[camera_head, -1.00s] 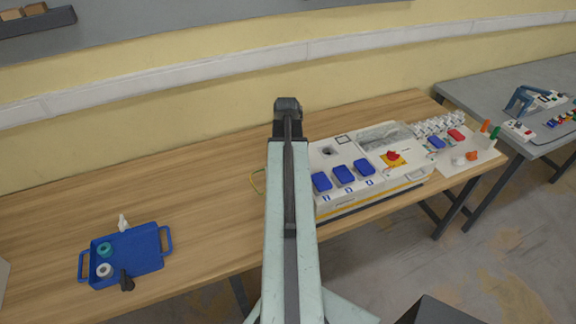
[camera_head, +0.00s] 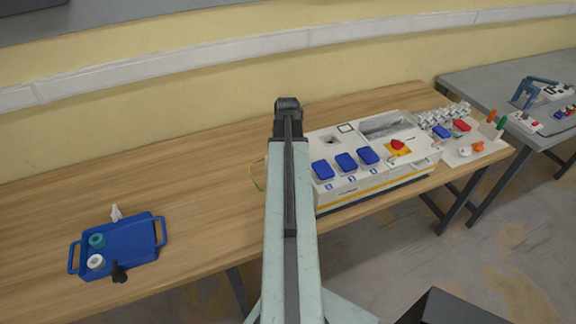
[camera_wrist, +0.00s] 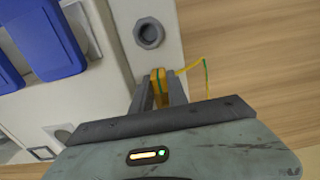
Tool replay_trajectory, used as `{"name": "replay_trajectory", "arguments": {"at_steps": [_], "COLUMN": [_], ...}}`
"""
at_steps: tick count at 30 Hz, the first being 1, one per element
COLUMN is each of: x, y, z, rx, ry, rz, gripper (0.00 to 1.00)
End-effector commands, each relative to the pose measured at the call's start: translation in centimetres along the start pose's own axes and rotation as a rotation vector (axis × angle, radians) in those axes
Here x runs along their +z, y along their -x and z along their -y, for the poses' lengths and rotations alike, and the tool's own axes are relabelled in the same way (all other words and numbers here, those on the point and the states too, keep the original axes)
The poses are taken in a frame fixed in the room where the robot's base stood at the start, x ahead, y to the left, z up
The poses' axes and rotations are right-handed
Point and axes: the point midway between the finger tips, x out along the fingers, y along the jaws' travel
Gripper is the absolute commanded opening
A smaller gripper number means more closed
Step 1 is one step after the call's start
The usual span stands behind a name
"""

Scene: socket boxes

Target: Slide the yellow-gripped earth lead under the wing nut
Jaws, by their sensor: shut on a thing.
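In the wrist view my gripper (camera_wrist: 158,92) is shut on the yellow grip (camera_wrist: 158,82) of the earth lead, beside the white socket box's end. The green-and-yellow lead (camera_wrist: 193,66) trails off to the right over the wooden bench. A grey round fitting with a dark centre (camera_wrist: 149,33) sits on the box just beyond the fingertips, apart from the grip. I cannot tell whether it belongs to the wing nut; no wings show. In the head view my arm hides the gripper, and a thin loop of the lead (camera_head: 258,174) shows left of it.
The white socket box (camera_head: 330,200) with blue covers (camera_head: 346,162) stands right of my arm. A blue tray (camera_head: 140,222) with small parts lies at the bench's left. The bench (camera_head: 190,180) between them is clear. A grey table (camera_head: 470,88) stands far right.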

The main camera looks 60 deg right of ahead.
Motion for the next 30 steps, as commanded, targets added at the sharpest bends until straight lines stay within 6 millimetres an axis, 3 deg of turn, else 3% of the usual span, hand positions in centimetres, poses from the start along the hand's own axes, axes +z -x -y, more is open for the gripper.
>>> {"name": "replay_trajectory", "arguments": {"at_steps": [5, 30], "x": [0.11, -0.08], "y": [-0.78, -0.92], "z": [-0.03, -0.12], "rx": [0.000, 0.000], "ry": [0.000, -0.002], "rz": [0.000, 0.000], "gripper": [0.00, 0.00]}}
